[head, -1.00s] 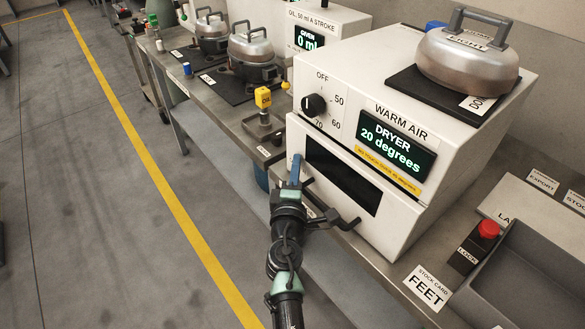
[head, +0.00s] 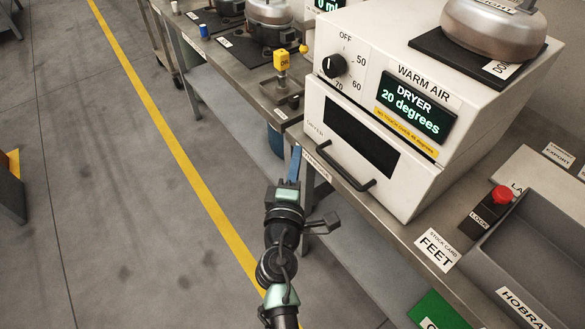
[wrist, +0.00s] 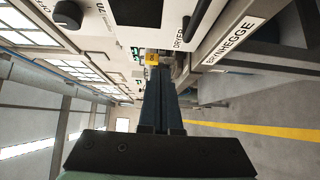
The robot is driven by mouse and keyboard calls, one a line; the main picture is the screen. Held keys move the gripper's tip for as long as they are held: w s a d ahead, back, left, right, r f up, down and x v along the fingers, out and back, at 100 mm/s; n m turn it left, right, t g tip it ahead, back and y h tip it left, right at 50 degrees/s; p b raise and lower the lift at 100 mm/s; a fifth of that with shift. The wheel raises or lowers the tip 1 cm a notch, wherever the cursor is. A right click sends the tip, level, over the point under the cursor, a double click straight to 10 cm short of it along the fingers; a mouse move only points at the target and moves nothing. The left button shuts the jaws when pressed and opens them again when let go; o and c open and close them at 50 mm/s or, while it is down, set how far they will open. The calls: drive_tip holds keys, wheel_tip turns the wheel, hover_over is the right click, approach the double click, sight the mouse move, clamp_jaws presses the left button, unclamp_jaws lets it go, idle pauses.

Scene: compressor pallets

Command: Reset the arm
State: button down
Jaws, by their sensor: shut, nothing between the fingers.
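My gripper (head: 294,165) is at the front edge of the bench, left of the dryer's door handle and apart from it. Its blue fingers are together with nothing between them; they also show closed in the wrist view (wrist: 161,95). My arm hangs over the floor in front of the bench.
The white dryer (head: 455,70) reads 20 degrees; its door with a black handle (head: 347,180) is shut. A compressor (head: 492,28) sits on top. A red button (head: 502,194) and grey tray (head: 540,235) stand right. The floor (head: 110,200) at left is clear.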

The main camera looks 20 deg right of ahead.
drive_tip(key=shift+v, duration=1.6)
drive_tip(key=a+r+m+t+p, duration=0.2)
drive_tip(key=r+m, duration=0.3)
drive_tip(key=r, duration=1.3)
drive_tip(key=a+r+m+t+p, duration=0.3)
drive_tip(key=r+m, duration=0.2)
drive_tip(key=r, duration=1.2)
drive_tip(key=s+a+r+m+t+y+p, duration=0.1)
drive_tip(key=s+a+r+t+y, duration=0.1)
drive_tip(key=r, duration=0.6)
drive_tip(key=s+a+r+t+y+p, duration=0.1)
drive_tip(key=s+a+r+t+y, duration=0.1)
drive_tip(key=s+r, duration=0.5)
drive_tip(key=s+a+r+m+t+y+p, duration=0.1)
drive_tip(key=s+a+r+y, duration=0.3)
drive_tip(key=r, duration=0.5)
drive_tip(key=shift+s+a+r+m+t, duration=0.2)
drive_tip(key=shift+a+r+m+t, duration=0.15)
drive_tip(key=shift+t, duration=0.35)
drive_tip(key=shift+f, duration=0.2)
